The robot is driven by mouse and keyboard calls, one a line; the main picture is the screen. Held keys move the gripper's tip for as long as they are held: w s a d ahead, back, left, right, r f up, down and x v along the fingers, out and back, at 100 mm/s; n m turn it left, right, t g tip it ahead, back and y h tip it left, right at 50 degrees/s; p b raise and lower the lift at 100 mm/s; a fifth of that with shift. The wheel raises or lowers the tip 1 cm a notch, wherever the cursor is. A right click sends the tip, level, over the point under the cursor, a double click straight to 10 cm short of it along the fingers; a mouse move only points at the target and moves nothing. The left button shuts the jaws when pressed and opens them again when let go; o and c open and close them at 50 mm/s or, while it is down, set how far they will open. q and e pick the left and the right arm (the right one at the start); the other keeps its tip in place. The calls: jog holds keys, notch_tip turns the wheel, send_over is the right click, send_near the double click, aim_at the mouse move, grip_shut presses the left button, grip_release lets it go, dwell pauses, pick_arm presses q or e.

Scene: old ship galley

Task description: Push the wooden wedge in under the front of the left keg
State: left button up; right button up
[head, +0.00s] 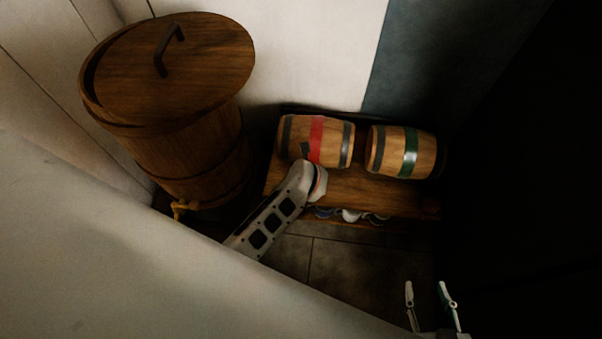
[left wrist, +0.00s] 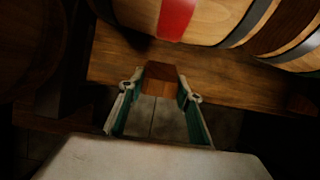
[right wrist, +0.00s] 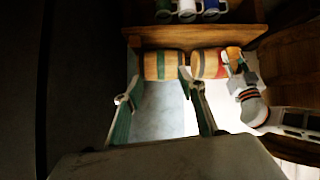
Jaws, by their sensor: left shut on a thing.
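The left keg (head: 334,143), with a red band, lies on its side on a wooden shelf (head: 363,191). It shows large at the top of the left wrist view (left wrist: 198,18). My left gripper (left wrist: 160,90) is shut on the wooden wedge (left wrist: 161,73), a small brown block between its fingertips. The wedge is in front of the keg, with a strip of shelf showing between them. Whether the wedge touches the shelf is unclear. In the head view my left wrist hides the wedge. My right gripper (head: 427,291) is open and empty, away from the kegs.
The right keg (head: 391,151), with a green band, lies beside the left keg. A large lidded barrel (head: 195,145) with a yellow tap (head: 182,208) stands at the left. Several mugs (head: 350,215) hang under the shelf's front edge. Tiled floor (head: 345,262) is free in front.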

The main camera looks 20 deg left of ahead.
pick_arm(q)
jog(key=shift+s+f+b, duration=0.2)
jog(key=shift+f+b, duration=0.55)
jog(key=shift+f, duration=1.05)
jog(key=shift+w+f+b, duration=0.15)
jog(key=shift+f+b, duration=1.05)
jog(key=shift+f, duration=0.3)
jog(key=shift+w, duration=0.1)
pick_arm(e)
jog(key=a, duration=0.1)
jog(key=w+a+r, duration=0.1)
jog(key=a+y, duration=0.1)
jog(key=shift+w+a+r+m+t, duration=0.15)
jog(key=shift+w+r+m+t, duration=0.05)
jog(key=shift+r+m+t, duration=0.1)
jog(key=shift+f, duration=0.1)
